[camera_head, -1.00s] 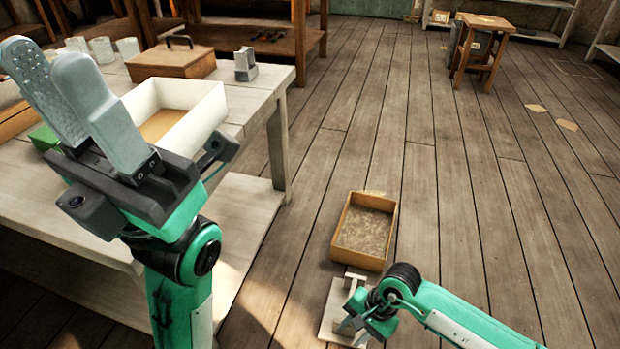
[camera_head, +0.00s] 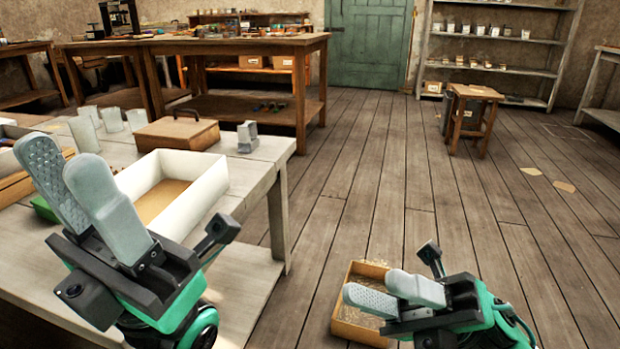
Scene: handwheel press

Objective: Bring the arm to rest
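My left gripper (camera_head: 62,160) is raised over the front of the white table at the left of the head view. Its two grey fingers point up and to the left, apart, with one ribbed inner pad showing and nothing between them. My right gripper (camera_head: 367,283) is low at the bottom right, above the floor and partly in front of a shallow wooden tray. Its fingers point left, also apart and empty, with a ribbed pad showing. Most of both arms is out of view.
The white table (camera_head: 235,290) holds a white open box (camera_head: 205,200), a wooden case (camera_head: 178,134), a small grey block (camera_head: 247,137) and several cups. The wooden tray (camera_head: 345,332) lies on the floor. A stool (camera_head: 470,112) stands farther back.

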